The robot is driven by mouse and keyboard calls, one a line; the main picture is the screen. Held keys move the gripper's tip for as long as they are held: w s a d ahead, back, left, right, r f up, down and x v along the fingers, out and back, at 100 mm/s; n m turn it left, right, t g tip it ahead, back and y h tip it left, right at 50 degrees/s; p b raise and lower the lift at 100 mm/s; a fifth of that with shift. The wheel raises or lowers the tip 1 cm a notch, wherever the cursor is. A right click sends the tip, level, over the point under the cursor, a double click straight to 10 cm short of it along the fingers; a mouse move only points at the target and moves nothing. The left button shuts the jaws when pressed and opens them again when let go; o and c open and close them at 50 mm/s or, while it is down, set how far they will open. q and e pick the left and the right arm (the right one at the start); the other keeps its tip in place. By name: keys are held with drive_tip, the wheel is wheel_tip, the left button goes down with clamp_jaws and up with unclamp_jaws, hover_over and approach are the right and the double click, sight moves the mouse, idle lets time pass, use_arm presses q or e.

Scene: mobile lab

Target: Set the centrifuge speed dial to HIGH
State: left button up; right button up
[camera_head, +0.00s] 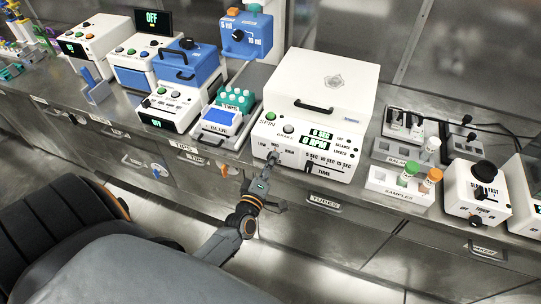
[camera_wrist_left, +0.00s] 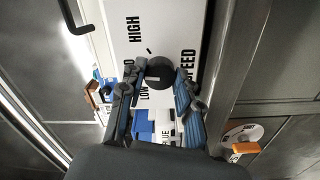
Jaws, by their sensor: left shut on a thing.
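The white centrifuge (camera_head: 335,85) stands on the bench with its lid shut. Its displays (camera_head: 318,139) read 0 SEC and 0 RPM. The black speed dial (camera_wrist_left: 160,73) sits on its front panel, with HIGH, LOW and SPEED printed around it in the left wrist view. The middle label is mostly hidden by a finger. A short dark mark shows at the dial's edge towards HIGH, but I cannot tell the exact setting. My left gripper (camera_head: 270,163) reaches the panel's lower left in the head view. Its fingers (camera_wrist_left: 160,82) are shut on the dial from both sides.
A slider marked TIME (camera_head: 309,166) and the green SPIN button (camera_head: 270,116) are near the dial. The TUBES drawer (camera_head: 325,203) lies below the bench edge.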

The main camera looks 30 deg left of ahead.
use_arm(q)
drive_tip(key=m+p, duration=0.2)
drive_tip(key=m, duration=0.8)
drive_tip(key=shift+f+p, duration=0.15)
drive_tip(key=shift+p, duration=0.2)
drive_tip(key=shift+m, duration=0.4)
drive_tip(key=o, duration=1.2)
drive_tip(key=shift+c, duration=0.2)
drive_tip(key=v, duration=1.2)
drive_tip(key=shift+s+f, duration=0.1)
